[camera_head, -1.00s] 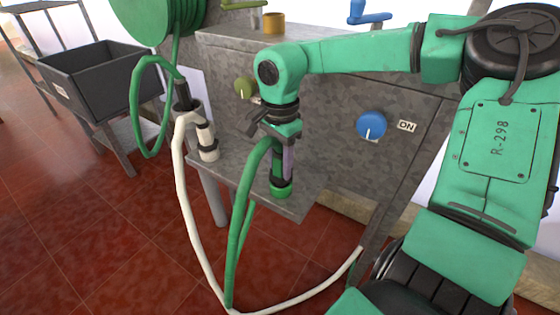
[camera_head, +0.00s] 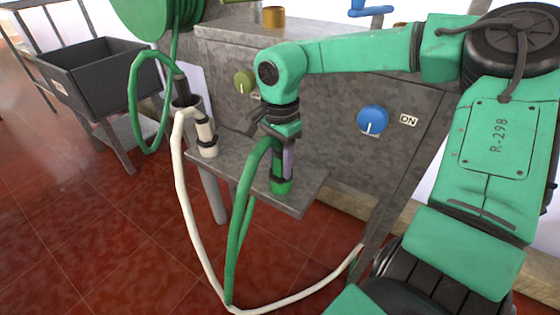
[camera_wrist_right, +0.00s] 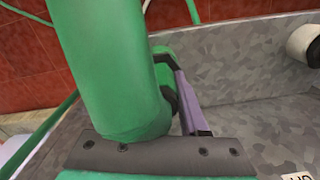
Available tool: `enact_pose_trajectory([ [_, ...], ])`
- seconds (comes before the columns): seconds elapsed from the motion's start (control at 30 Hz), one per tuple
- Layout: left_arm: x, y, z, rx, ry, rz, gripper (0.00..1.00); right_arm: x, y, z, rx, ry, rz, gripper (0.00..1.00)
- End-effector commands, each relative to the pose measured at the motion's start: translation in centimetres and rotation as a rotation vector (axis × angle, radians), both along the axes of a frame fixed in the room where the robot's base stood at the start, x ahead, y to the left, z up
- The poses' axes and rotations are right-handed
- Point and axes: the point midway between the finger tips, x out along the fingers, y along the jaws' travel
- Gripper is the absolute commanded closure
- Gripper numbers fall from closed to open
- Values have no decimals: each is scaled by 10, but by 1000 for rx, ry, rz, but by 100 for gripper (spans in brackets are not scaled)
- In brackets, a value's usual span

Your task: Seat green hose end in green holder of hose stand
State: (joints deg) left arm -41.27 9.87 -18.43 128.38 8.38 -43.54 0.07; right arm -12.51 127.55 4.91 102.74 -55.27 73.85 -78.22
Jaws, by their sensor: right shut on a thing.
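The green hose (camera_head: 236,235) rises from a low loop to my right gripper (camera_head: 276,128), which is shut on its green end. In the right wrist view the green hose (camera_wrist_right: 108,70) shows as a thick cylinder just above the dark gripper edge. The green holder (camera_head: 281,188), with a purple strip beside it, shows right below the gripper over the grey shelf (camera_head: 303,195) of the hose stand. It is partly hidden behind the hose in the wrist view (camera_wrist_right: 165,68). I cannot tell whether the hose end touches or sits in the holder. My left gripper is not in view.
A white holder (camera_head: 208,148) with a white hose (camera_head: 192,215) stands left on the shelf. A blue knob (camera_head: 373,119) and olive knob (camera_head: 243,81) sit on the metal panel behind. A green hose reel hangs upper left; a dark basin (camera_head: 100,80) stands further left.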

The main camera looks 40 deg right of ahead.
Motion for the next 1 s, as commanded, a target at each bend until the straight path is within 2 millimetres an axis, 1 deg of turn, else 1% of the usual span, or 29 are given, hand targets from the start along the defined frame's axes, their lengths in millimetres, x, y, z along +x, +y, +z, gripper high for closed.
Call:
enact_pose_trajectory([
  [0.13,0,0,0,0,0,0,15,0,0,0,0,0,0,100],
  [0.17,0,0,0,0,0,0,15,0,0,0,1,0,0,49],
  [0.2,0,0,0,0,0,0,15,0,0,0,1,0,0,34],
  [0.23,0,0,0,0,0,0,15,0,0,0,0,0,0,22],
  [0.53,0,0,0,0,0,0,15,0,0,1,0,1,0,22],
  [0.63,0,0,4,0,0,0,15,0,0,9,0,0,0,22],
  [0.67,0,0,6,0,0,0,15,0,0,14,0,-1,-1,22],
  [0.77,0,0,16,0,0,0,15,1,0,39,-1,-3,-1,22],
  [0.9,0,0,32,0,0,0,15,1,0,84,-1,-3,-1,22],
  [1.0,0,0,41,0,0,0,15,0,0,112,-1,-2,-1,22],
])
